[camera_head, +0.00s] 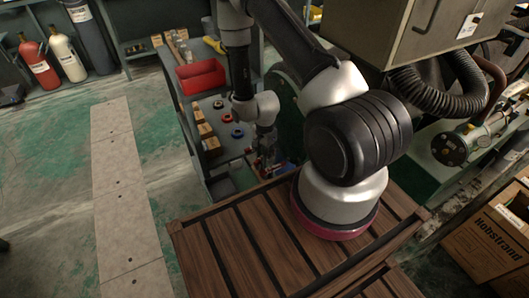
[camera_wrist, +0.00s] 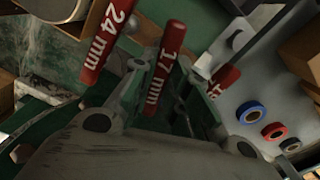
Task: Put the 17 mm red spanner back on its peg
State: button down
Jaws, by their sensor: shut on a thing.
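The 17 mm red spanner (camera_wrist: 166,62) shows in the wrist view with its white "17 mm" label, between the fingers of my gripper (camera_wrist: 168,88). My gripper is shut on it. The spanner's far end is hidden, and I cannot see its peg. A red 24 mm spanner (camera_wrist: 108,38) is to its left. Another red handle (camera_wrist: 224,78) is to its right, its number partly hidden behind a finger. In the head view my gripper (camera_head: 265,153) is low beside the workbench, and the spanner is too small to make out there.
A blue tape ring (camera_wrist: 251,112), a red ring (camera_wrist: 273,131) and a black ring (camera_wrist: 290,144) lie on the grey bench. In the head view, a red bin (camera_head: 201,76) and wooden blocks (camera_head: 206,130) are on the bench. A slatted wooden surface (camera_head: 232,250) is in front.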

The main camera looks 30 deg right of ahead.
jog(key=shift+f, duration=0.15)
jog(key=c, duration=1.3)
grip_release()
notch_tip(320, 180, up, 12)
jog(key=s+r+n+g, duration=0.3)
jog(key=s+n, duration=0.3)
jog(key=s, duration=0.2)
jog(key=s+r+n+t, duration=0.2)
jog(key=s+r, duration=0.2)
jog(key=r, duration=0.8)
jog(key=s+d+r+n+t, duration=0.1)
jog(key=s+r+n+t, duration=0.1)
jog(key=r, duration=1)
jog(key=s+r+n+t, duration=0.3)
jog(key=s+r+n, duration=0.1)
jog(key=r, duration=0.9)
jog(key=shift+s+d, duration=0.35)
jog(key=shift+s, duration=0.45)
